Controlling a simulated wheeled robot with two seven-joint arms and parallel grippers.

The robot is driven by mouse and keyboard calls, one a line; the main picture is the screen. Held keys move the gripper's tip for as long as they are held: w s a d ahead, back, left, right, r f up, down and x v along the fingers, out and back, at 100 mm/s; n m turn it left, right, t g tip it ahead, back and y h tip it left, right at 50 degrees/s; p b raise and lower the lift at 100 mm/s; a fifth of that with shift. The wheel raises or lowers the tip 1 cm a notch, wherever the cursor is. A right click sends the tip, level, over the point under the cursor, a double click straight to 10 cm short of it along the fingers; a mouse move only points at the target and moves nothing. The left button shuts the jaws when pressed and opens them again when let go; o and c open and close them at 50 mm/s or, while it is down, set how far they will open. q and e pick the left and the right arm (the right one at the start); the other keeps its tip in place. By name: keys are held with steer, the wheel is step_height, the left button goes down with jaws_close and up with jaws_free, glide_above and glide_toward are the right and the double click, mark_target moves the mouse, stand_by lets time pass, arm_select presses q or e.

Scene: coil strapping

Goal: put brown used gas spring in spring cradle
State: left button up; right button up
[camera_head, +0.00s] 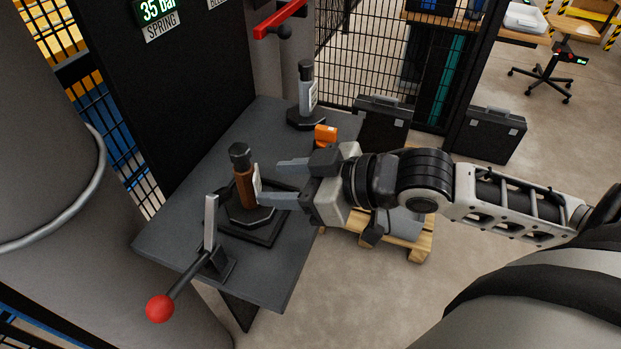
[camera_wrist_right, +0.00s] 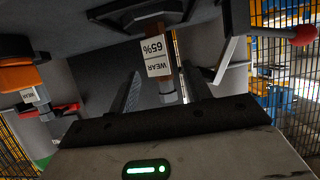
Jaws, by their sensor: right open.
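The brown gas spring (camera_head: 245,190) stands upright in a black octagonal holder (camera_head: 249,218) on the grey table, with a dark cap and a white tag on its side. In the right wrist view its tag (camera_wrist_right: 157,57) reads WEAR 65%. My right gripper (camera_head: 270,182) is open, its fingers pointing at the spring from the right. In the wrist view the spring shows between the two fingers, with no visible grip on it. A grey cylinder (camera_head: 307,92) stands in a similar black base farther back. I cannot tell which holder is the spring cradle. My left gripper is out of view.
A lever with a red knob (camera_head: 160,307) stands at the table's front left. An orange object (camera_head: 325,136) is at the table's right edge. A red handle (camera_head: 280,19) is above the back.

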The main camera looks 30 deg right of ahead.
arm_select(q)
steer(key=p, duration=0.1)
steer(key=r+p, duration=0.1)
steer(key=p, duration=0.1)
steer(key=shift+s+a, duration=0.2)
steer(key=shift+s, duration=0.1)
arm_select(e)
steer(key=v, duration=0.5)
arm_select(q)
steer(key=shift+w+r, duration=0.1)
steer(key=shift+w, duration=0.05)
